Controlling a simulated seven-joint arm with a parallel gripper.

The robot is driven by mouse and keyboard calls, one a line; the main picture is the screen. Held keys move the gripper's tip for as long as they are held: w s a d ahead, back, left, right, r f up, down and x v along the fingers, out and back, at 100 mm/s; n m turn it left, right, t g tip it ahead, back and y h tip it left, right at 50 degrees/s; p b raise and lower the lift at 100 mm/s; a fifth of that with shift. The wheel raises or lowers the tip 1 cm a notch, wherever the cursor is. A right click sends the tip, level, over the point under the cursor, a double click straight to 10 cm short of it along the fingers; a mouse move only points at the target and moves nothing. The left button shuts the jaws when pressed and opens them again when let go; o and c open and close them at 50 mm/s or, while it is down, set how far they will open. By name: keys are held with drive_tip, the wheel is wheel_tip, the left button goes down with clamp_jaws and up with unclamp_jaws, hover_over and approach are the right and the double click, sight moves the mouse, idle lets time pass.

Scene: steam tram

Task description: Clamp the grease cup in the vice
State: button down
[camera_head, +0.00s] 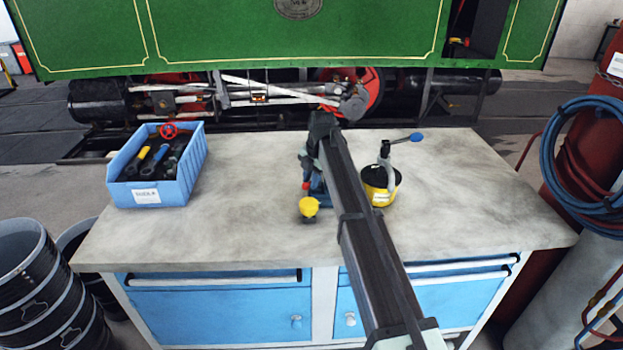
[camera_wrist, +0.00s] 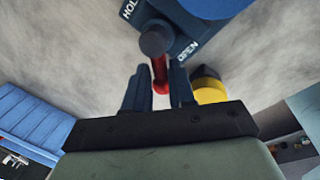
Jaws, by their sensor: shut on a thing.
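The vice (camera_head: 318,187) is blue and stands mid-bench, largely hidden behind my arm. In the wrist view its blue base (camera_wrist: 196,32) carries the words HOLD and OPEN. A red lever (camera_wrist: 159,75) with a dark round knob shows between my fingers. My gripper (camera_wrist: 161,88) is shut on this red lever. A small yellow piece with a dark part, seemingly the grease cup (camera_head: 309,206), is at the vice's near side. It also shows in the wrist view (camera_wrist: 209,88), just right of my fingers. I cannot tell whether the vice jaws touch it.
A blue bin (camera_head: 150,194) of hand tools stands at the bench's left. A yellow pot (camera_head: 379,194) with a blue-tipped lever stands close to the right of my arm. The bench top (camera_head: 470,200) is clear further right. A green tram stands behind.

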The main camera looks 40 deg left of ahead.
drive_tip(key=shift+m, duration=0.3)
drive_tip(key=shift+a+m+t, duration=0.3)
drive_tip(key=shift+a+m, duration=0.15)
drive_tip(key=shift+m, duration=0.75)
drive_tip(key=shift+w+a+m+t+h, duration=0.25)
drive_tip(key=shift+w+a+m+h, duration=0.2)
drive_tip(key=shift+m, duration=2.2)
drive_tip(key=shift+w+a+m+t+h, duration=0.35)
drive_tip(key=shift+w+a+m, duration=0.25)
drive_tip(key=shift+m, duration=2.1)
drive_tip(key=shift+w+a+m+t+h, duration=0.2)
drive_tip(key=shift+w+a+m+h, duration=0.25)
drive_tip(key=shift+m, duration=2.2)
drive_tip(key=shift+w, duration=0.1)
drive_tip(key=c, duration=1.1)
unclamp_jaws()
